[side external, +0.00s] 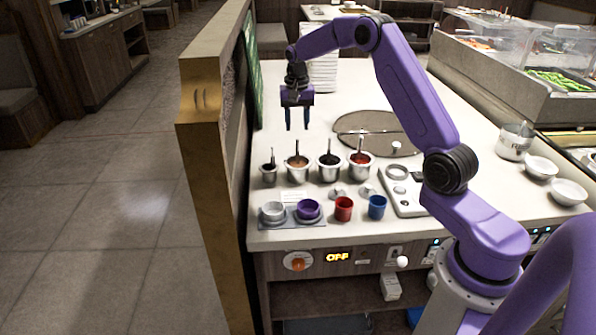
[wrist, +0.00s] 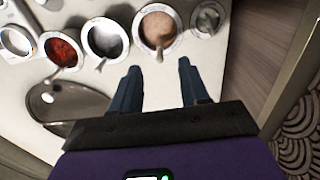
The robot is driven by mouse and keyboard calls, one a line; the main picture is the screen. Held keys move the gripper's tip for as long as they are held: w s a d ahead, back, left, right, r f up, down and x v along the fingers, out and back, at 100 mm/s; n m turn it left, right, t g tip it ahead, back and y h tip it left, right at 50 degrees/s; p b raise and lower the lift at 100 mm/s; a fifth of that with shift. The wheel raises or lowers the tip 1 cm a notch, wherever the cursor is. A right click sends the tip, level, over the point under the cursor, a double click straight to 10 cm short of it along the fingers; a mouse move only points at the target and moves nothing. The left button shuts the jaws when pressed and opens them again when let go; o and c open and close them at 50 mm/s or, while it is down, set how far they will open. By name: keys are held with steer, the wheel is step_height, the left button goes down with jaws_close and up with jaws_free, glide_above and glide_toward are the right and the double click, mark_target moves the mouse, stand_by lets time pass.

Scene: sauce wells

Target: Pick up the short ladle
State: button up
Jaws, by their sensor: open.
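Several metal sauce pots stand in a row on the counter in the side view, each with a ladle handle sticking up. The ladle (side external: 272,156) in the small leftmost pot (side external: 268,177) looks shortest. Its pot (wrist: 207,19) is at the upper right in the wrist view, where the handle is hard to make out. My gripper (side external: 296,127) is open and empty, fingers down, above and behind the pots. In the wrist view the open fingers (wrist: 158,68) point toward the tan-sauce pot (wrist: 157,27), whose handle lies between them in the picture, apart from both.
A dark-sauce pot (side external: 329,174) and red-sauce pot (side external: 360,170) stand to the right. In front are a grey cup (side external: 273,212), purple cup (side external: 308,210), red cup (side external: 343,209) and blue cup (side external: 377,207). A wooden partition (side external: 212,130) borders the counter's left.

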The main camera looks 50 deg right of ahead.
glide_above(298, 150)
step_height(298, 150, down, 5)
steer(key=shift+w+d+f, duration=0.1)
steer(key=shift+w+f, duration=0.05)
steer(key=shift+f, duration=1.1)
steer(key=shift+w+d+f, duration=0.1)
steer(key=shift+f, duration=1.15)
jaws_close()
